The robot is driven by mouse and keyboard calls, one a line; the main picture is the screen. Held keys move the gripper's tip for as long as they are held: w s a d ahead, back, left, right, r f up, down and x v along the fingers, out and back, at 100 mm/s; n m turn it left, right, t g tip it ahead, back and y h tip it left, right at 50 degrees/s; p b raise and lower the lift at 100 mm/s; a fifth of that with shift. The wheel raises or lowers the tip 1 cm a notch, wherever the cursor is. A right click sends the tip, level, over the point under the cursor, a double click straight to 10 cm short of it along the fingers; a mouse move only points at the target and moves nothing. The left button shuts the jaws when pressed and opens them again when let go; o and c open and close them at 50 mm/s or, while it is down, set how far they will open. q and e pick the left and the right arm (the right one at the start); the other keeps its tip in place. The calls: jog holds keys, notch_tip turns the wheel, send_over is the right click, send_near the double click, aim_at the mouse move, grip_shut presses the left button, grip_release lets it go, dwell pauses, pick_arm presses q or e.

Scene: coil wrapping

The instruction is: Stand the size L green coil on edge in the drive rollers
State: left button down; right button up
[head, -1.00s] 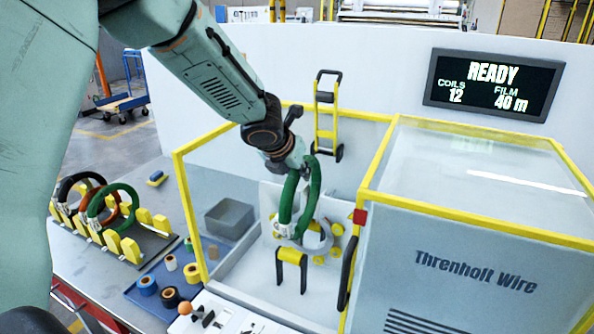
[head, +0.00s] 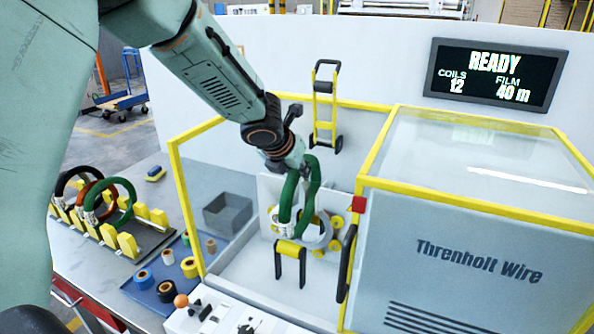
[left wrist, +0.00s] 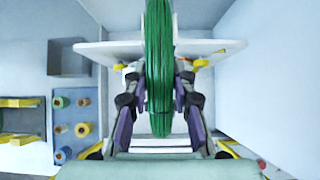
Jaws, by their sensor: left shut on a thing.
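My left gripper (left wrist: 158,108) is shut on a green coil (left wrist: 159,60), which stands upright on edge between its fingers in the left wrist view. In the head view the same green coil (head: 287,200) hangs below my left gripper (head: 286,168), inside the yellow-framed machine bay. It is at the white plate with yellow rollers (head: 336,221) and a pale ring. I cannot tell whether the coil's lower edge touches the rollers. Another green coil (head: 131,203) stands in the rack at the left. My right gripper is not in view.
The yellow-padded bracket (head: 290,247) stands at the bay's front. A yellow frame post (head: 186,205) is left of the bay, a dark-handled door (head: 346,262) right. A grey bin (head: 228,214), tape rolls on a blue mat (head: 150,292) and the coil rack (head: 128,246) are left.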

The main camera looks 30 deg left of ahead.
pick_arm(q)
jog(key=shift+s+a, duration=0.1)
jog(key=shift+w+f+b, duration=0.2)
jog(key=shift+f+b, duration=0.05)
jog(key=shift+b, duration=0.05)
jog(key=shift+s+f, duration=0.1)
jog(key=shift+s, duration=0.1)
jog(key=c, duration=1.1)
grip_release()
jog(key=shift+o, duration=0.3)
jog(key=shift+s+f, duration=0.1)
jog(key=shift+f, duration=0.05)
jog(key=v, duration=1.2)
